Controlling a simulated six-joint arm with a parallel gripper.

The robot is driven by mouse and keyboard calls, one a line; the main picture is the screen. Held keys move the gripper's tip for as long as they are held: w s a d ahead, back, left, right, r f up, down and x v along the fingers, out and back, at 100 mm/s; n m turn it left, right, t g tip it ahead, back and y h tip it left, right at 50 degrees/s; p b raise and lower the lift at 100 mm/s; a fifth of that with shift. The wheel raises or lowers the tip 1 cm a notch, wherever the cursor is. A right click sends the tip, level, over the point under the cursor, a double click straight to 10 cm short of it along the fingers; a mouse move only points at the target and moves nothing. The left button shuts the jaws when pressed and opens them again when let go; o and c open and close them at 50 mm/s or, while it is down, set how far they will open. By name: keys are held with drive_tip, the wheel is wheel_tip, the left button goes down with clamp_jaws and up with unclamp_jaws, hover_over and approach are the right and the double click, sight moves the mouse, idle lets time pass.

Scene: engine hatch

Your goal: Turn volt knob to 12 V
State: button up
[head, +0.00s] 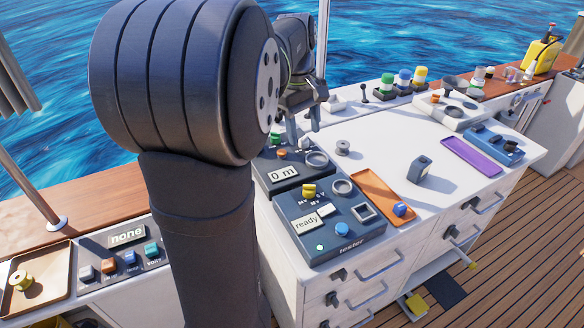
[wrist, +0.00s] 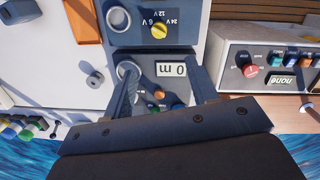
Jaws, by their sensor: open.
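The yellow volt knob (head: 309,190) sits on the dark tester box (head: 345,241). In the wrist view the knob (wrist: 159,31) shows near the top, with the marks 24 V, 12 V and 6 V beside it. I cannot tell which mark it points at. My gripper (head: 303,124) is open and empty, over the box with the "0 m" display, behind the tester. In the wrist view its two fingers (wrist: 163,80) point down either side of that display, apart from the knob.
The box with the "0 m" display (head: 283,173) has an orange knob and a ring. The tester also bears a "ready" display (head: 306,223) and a blue knob. An orange tray (head: 385,193) and a dark block (head: 420,168) stand to the right. My arm hides part of the left bench.

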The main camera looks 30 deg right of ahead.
drive_tip(key=w+a+f+n+g+h, duration=0.2)
drive_tip(key=w+a+n, duration=0.2)
drive_tip(key=n, duration=0.2)
approach(309, 190)
drive_tip(key=x, duration=0.8)
drive_tip(key=shift+w+d+f, duration=0.15)
drive_tip(key=shift+d+f, duration=0.05)
drive_tip(key=shift+f, duration=0.1)
drive_tip(key=shift+c, duration=0.2)
drive_tip(key=c, duration=0.9)
